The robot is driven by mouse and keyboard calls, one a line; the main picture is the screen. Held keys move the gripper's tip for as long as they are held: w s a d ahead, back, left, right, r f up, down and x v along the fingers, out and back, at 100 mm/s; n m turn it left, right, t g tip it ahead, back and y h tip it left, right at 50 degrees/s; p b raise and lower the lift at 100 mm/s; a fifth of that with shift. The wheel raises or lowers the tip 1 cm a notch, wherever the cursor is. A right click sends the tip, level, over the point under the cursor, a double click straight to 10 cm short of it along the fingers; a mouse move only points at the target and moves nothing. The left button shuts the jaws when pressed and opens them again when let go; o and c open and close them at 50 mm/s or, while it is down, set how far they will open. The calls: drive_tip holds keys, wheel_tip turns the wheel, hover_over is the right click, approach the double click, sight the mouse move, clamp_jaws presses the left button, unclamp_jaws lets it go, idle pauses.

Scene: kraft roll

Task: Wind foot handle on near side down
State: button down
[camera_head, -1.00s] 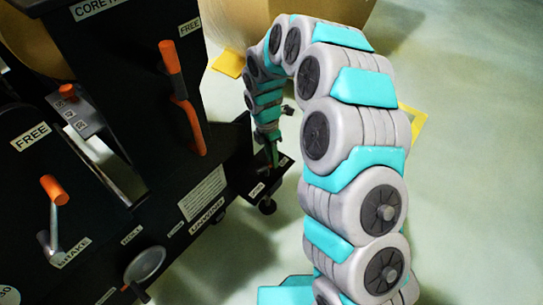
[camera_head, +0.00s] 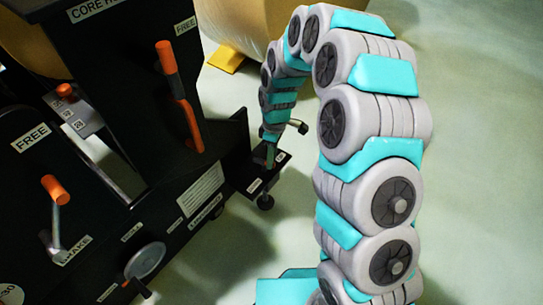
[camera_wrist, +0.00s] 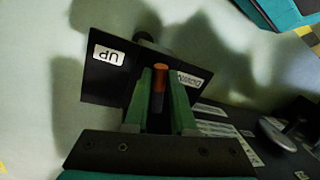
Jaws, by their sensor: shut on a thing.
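The foot handle (camera_wrist: 159,85) shows in the wrist view as an upright grip with an orange tip and a dark lower part. It stands between the two green fingers of my gripper (camera_wrist: 161,100), which are shut on it. Behind it is a black plate (camera_wrist: 108,78) with a white label reading UP and a second label, hard to read, on the right. In the head view my gripper (camera_head: 270,152) is low at the machine's near corner, above a small black bracket (camera_head: 275,172) with a round foot (camera_head: 265,202). The handle is hidden there.
The black machine (camera_head: 100,130) fills the left, with orange-handled levers (camera_head: 180,95) (camera_head: 55,190) and a grey handwheel (camera_head: 146,260). A large kraft roll (camera_head: 245,25) with a yellow chock (camera_head: 226,58) stands behind. The pale floor at right is clear.

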drive_tip(key=m, duration=0.2)
drive_tip(key=s+m, duration=0.1)
drive_tip(key=m, duration=0.1)
drive_tip(key=shift+a+m+y, duration=0.15)
drive_tip(key=shift+m+y, duration=0.15)
drive_tip(key=m, duration=0.3)
drive_tip(key=m+t+p, duration=0.1)
drive_tip(key=m, duration=0.1)
drive_tip(key=shift+s+a+r+y, duration=0.1)
drive_tip(key=shift+s+a+y, duration=0.2)
drive_tip(key=shift+s+a, duration=0.1)
drive_tip(key=m+p, duration=0.1)
drive_tip(key=m, duration=0.2)
drive_tip(key=a+m+t, duration=0.1)
drive_tip(key=m, duration=0.2)
drive_tip(key=shift+s+p, duration=0.2)
drive_tip(key=shift+p, duration=0.15)
drive_tip(key=m+p, duration=0.1)
drive_tip(key=m, duration=0.1)
drive_tip(key=a+m+t+p, duration=0.1)
drive_tip(key=m, duration=0.1)
drive_tip(key=shift+w, duration=0.1)
drive_tip(key=shift+w+a+m+p, duration=0.15)
drive_tip(key=shift+m+p, duration=0.45)
drive_tip(key=shift+m, duration=0.3)
drive_tip(key=c, duration=0.8)
unclamp_jaws()
drive_tip(key=shift+o, duration=0.2)
